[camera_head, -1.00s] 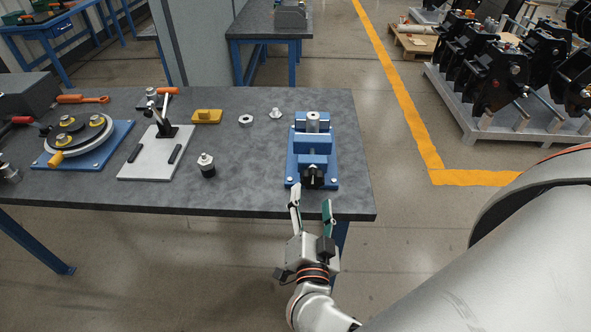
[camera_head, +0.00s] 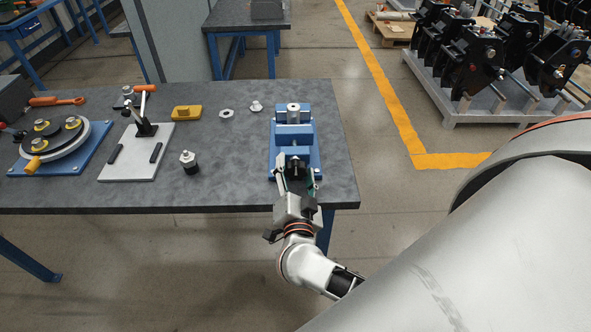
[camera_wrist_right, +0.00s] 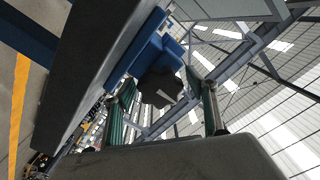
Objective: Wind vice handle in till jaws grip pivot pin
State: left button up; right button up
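The blue vice (camera_head: 293,132) stands at the right end of the grey bench. A silver cylinder, which looks like the pivot pin (camera_head: 293,106), stands upright at its far end; I cannot tell how tightly the jaws meet it. The black vice handle (camera_head: 295,165) is at the near end. My right gripper (camera_head: 296,182) is open, its two green-padded fingers on either side of the handle. In the right wrist view the dark handle (camera_wrist_right: 161,88) lies between the open fingertips, with gaps visible on both sides. My left gripper is not in view.
Left of the vice are a nut (camera_head: 227,113), a small flanged part (camera_head: 256,106), a yellow block (camera_head: 187,113), a black-based fitting (camera_head: 189,163) and a white plate (camera_head: 118,172) with a clamp. The bench top (camera_head: 235,180) just left of the vice is clear.

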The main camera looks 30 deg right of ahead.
jog(key=c, duration=1)
